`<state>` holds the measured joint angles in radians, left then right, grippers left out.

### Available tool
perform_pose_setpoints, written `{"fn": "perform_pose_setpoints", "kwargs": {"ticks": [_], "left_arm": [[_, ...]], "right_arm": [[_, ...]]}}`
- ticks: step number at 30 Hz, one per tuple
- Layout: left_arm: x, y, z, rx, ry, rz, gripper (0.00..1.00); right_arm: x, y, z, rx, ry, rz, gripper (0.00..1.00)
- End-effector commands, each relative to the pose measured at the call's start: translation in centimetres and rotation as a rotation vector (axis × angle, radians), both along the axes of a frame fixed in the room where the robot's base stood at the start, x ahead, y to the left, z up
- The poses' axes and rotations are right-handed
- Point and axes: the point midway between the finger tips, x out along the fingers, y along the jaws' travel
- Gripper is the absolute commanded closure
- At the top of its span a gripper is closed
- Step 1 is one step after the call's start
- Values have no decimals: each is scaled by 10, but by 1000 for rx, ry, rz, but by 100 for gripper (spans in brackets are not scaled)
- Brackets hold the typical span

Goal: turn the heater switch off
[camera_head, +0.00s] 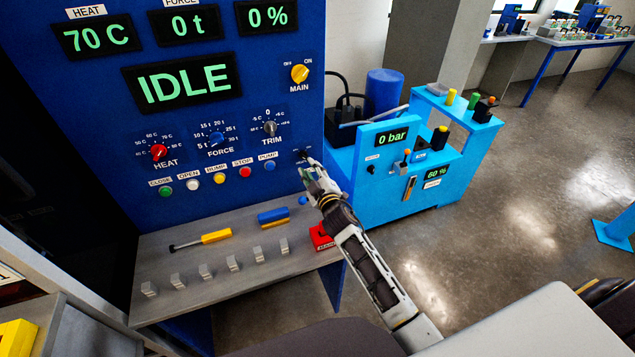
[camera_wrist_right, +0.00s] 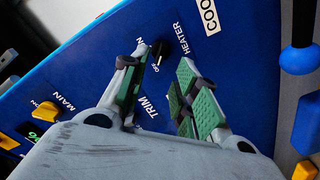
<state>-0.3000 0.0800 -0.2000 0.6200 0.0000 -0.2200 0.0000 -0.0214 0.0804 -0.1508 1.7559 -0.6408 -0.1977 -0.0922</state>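The heater switch (camera_wrist_right: 157,52) is a small black toggle on the blue panel, beside the HEATER label in the wrist view. ON and OFF marks are printed at its two ends; I cannot tell surely which way its lever sits. In the head view the switch (camera_head: 301,155) is at the panel's lower right, partly hidden by my right gripper (camera_head: 310,173). In the wrist view my right gripper (camera_wrist_right: 161,85) is open, with green-padded fingers apart and nothing between them. Its fingertips are close to the switch; contact is not clear. My left gripper is not in view.
The yellow MAIN knob (camera_head: 300,74), TRIM knob (camera_head: 270,128) and blue PUMP button (camera_head: 270,166) are nearby on the panel. A grey shelf (camera_head: 215,275) below holds tools and small grey blocks. A light-blue unit (camera_head: 400,185) stands to the right.

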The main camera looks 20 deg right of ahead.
Motion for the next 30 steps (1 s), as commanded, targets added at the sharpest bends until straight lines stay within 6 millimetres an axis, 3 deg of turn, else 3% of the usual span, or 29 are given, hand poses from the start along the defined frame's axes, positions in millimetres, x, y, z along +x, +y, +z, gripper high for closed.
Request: {"fn": "perform_pose_setpoints", "kwargs": {"ticks": [18,30], "left_arm": [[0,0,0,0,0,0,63],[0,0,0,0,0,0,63]], "right_arm": [[-50,-2,0,-1,0,0,70],[-56,-2,1,-1,-2,1,70]]}}
